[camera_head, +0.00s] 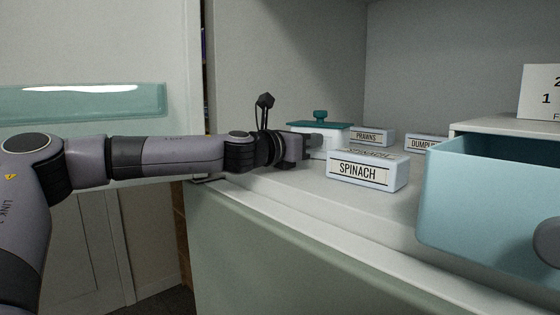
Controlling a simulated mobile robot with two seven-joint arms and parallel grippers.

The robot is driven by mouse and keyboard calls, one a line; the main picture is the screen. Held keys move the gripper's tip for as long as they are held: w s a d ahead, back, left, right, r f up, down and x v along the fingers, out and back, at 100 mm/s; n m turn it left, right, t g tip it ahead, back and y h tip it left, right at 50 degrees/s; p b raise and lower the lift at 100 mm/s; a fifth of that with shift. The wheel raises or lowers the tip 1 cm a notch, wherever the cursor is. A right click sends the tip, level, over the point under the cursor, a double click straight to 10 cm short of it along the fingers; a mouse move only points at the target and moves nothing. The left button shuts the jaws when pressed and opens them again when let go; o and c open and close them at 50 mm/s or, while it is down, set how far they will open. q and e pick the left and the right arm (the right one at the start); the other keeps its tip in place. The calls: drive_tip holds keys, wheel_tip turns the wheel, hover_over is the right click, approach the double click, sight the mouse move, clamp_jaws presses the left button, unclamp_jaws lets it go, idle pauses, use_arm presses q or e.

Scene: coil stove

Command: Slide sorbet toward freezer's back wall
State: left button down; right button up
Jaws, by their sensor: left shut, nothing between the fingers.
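No label reading sorbet can be made out. A white tub with a teal lid and knob (330,126) stands on the freezer floor (285,187), near the left side. Its lower front is partly hidden behind my left gripper (312,145). The left gripper is shut and empty, pointing right, at the tub's near left side; I cannot tell whether it touches the tub. The freezer's back wall (440,60) rises behind. My right gripper is not in view.
PRAWNS (371,138) and DUMPLING-like (419,143) boxes stand farther back. An open teal drawer (480,215) blocks the right. A teal-handled door (90,102) is at left.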

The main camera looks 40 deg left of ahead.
sight(328, 137)
use_arm(q)
drive_tip(key=w, duration=0.1)
drive_tip(key=w+b, duration=0.1)
drive_tip(key=w, duration=0.1)
drive_tip(key=w+b, duration=0.1)
drive_tip(key=shift+w+d+f, duration=0.1)
drive_tip(key=shift+w+d, duration=0.15)
drive_tip(key=shift+w, duration=0.05)
drive_tip(key=shift+w+d+b, duration=0.1)
drive_tip(key=shift+w+b, duration=0.4)
drive_tip(key=shift+w, duration=0.25)
